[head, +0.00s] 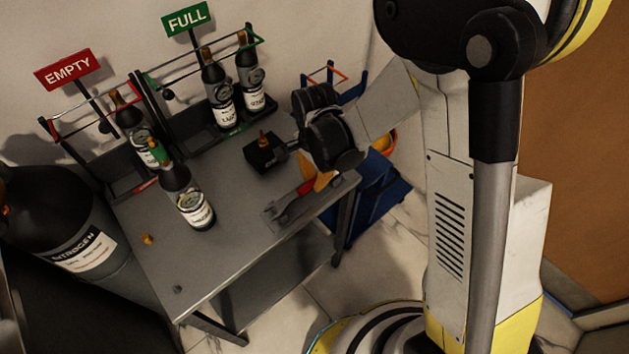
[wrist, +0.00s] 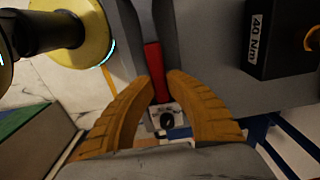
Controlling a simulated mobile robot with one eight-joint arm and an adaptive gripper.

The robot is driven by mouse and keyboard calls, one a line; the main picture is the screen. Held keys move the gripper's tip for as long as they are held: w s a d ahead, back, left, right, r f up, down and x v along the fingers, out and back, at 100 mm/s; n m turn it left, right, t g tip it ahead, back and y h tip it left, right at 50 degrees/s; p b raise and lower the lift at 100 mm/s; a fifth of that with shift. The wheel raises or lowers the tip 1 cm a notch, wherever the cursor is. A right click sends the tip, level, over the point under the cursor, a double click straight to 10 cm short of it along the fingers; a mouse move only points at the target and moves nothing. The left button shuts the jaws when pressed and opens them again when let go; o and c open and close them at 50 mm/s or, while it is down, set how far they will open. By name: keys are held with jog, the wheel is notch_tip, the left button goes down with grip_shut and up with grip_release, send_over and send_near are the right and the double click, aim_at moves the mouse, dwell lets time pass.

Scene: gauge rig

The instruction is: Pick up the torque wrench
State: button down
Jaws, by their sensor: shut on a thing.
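The torque wrench (head: 290,202) has a grey metal head and a red handle. It lies along a grey plate (head: 272,215) at the right side of the workbench, and I cannot tell whether it is clear of the plate. My gripper (head: 318,183) has orange fingers closed around the handle end of the wrench. In the wrist view the red handle (wrist: 153,70) runs between the fingertips of my gripper (wrist: 159,84). The far end of the wrench is hidden there.
A black box (head: 263,153) labelled 40 Nm (wrist: 258,35) stands close beside the gripper. A dark bottle (head: 185,195) stands on the grey workbench (head: 225,245). EMPTY (head: 68,70) and FULL (head: 187,18) racks hold bottles behind. A blue cart (head: 375,205) stands right, a nitrogen cylinder (head: 75,235) left.

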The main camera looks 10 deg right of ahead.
aim_at(315, 180)
jog(key=shift+r+p, duration=0.4)
jog(key=shift+r, duration=0.2)
notch_tip(315, 180, up, 3)
jog(key=shift+f+p, duration=0.1)
jog(key=shift+p, duration=0.75)
jog(key=s+d+r+p, duration=0.2)
jog(key=d+r+p, duration=0.2)
jog(key=d+r, duration=0.3)
jog(key=d, duration=0.4)
jog(key=shift+s+d, duration=0.2)
jog(key=c, duration=2)
grip_release()
grip_shut()
